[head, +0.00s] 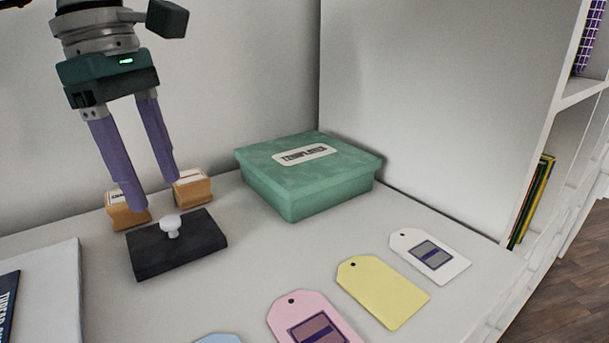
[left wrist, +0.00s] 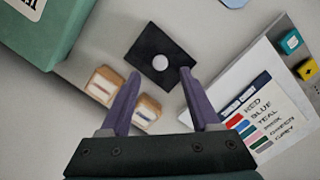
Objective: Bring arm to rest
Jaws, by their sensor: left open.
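My left gripper (head: 157,193) hangs from the upper left in the head view, its two purple fingers pointing down, open and empty. It is above and behind a black slab with a white knob (head: 176,243). In the left wrist view the gripper (left wrist: 159,82) has its fingertips apart near the slab (left wrist: 148,44), with nothing between them. Two wooden stamp blocks stand behind the slab, one on the left (head: 128,214) and one on the right (head: 193,188). The left finger overlaps the left block in the head view. My right gripper is not in view.
A green lidded box (head: 309,171) stands at the back against the wall. White (head: 455,264), yellow (head: 372,300) and pink (head: 290,318) tags lie at the front right. A board with colour names (left wrist: 262,110) lies beside the slab. A side panel (head: 430,110) bounds the right.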

